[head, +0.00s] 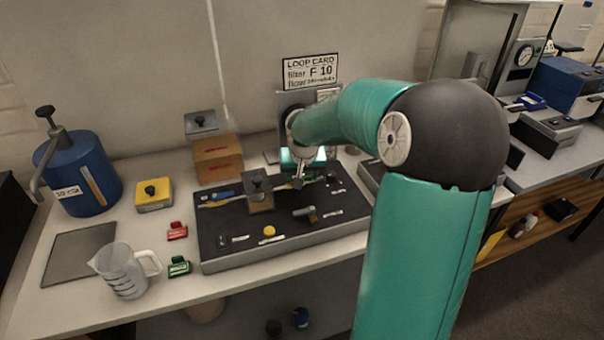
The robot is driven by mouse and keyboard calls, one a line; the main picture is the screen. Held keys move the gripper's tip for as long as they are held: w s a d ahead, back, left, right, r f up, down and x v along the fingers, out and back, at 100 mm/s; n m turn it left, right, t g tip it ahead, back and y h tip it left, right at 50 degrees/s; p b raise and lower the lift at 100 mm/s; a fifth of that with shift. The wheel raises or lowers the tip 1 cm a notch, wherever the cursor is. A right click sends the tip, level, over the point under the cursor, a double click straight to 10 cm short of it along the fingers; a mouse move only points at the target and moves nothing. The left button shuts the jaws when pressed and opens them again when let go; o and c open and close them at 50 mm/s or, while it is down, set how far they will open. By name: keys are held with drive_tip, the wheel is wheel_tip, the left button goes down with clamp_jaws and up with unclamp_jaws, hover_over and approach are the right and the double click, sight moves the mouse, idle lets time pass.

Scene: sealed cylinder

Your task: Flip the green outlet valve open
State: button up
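My gripper (298,181) is small in the head view, reaching down over the back right part of a dark tray (285,228). I cannot tell whether its fingers are open or shut, or whether they touch anything. A lit green part (290,158) sits just behind the gripper and is partly hidden by it; I cannot make out a valve handle or its position there. A small green clip-like piece (180,267) lies on the bench left of the tray, apart from the gripper. I cannot tell which green part is the outlet valve.
A blue pump canister (80,170), a yellow block (154,195), a red clip-like piece (177,231) and a clear measuring jug (125,270) stand to the left. A wooden box (218,160) is behind the tray. A grey-lidded block (260,193) stands on the tray, left of my gripper.

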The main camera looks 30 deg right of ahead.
drive_tip(key=shift+w+d+n+y, duration=0.15)
drive_tip(key=shift+n+y, duration=0.15)
drive_tip(key=shift+n, duration=0.45)
drive_tip(key=shift+w+d+n+y, duration=0.1)
drive_tip(key=shift+n+y, duration=0.2)
drive_tip(key=shift+n, duration=0.45)
drive_tip(key=o, duration=1)
drive_tip(key=shift+c, duration=0.2)
drive_tip(key=shift+r, duration=0.1)
drive_tip(key=v, duration=1.3)
drive_tip(key=shift+s+r, duration=0.2)
drive_tip(key=shift+s, duration=0.2)
